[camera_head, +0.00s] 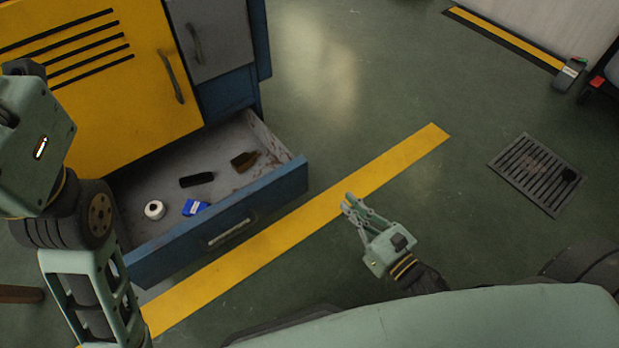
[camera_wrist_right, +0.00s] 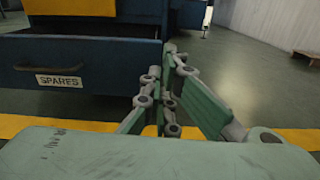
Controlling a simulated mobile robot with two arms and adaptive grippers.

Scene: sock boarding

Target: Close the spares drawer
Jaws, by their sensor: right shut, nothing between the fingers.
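The spares drawer (camera_head: 216,230) is pulled open at the bottom of a blue cabinet. Its blue front with a handle shows in the head view, and its "SPARES" label (camera_wrist_right: 59,81) shows in the right wrist view. Inside lie a white roll (camera_head: 154,210), a blue item (camera_head: 195,208), a black item (camera_head: 197,180) and a brown item (camera_head: 244,161). My right gripper (camera_head: 347,204) is shut and empty, in front of the drawer and to its right, apart from it. In the right wrist view its fingers (camera_wrist_right: 170,50) meet just right of the drawer front. My left gripper is out of view.
The cabinet has a yellow door (camera_head: 110,80) and a grey door (camera_head: 212,38) above the drawer. A yellow floor stripe (camera_head: 330,205) runs past the drawer front. A floor grate (camera_head: 537,173) lies to the right. The floor between is clear.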

